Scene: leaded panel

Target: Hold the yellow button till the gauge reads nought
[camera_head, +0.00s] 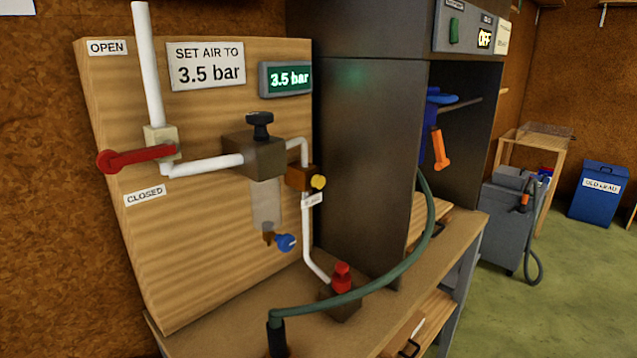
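The yellow button (318,182) sticks out from the right side of a small orange-brown block (300,178) on the white pipe. Nothing touches it. The gauge (286,78) is a grey box with a lit green display that reads 3.5 bar. It is fixed at the top right of the wooden panel (210,245). A small white label just below the button is too small to read. Neither of my grippers is in view.
A red lever (137,159) sits between the OPEN and CLOSED labels. A black knob (260,125) tops the regulator, with a blue tap (285,242) below. A red knob (342,275) stands on the bench (235,320). A green hose (385,280) arcs across the front. A dark cabinet (365,160) stands right.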

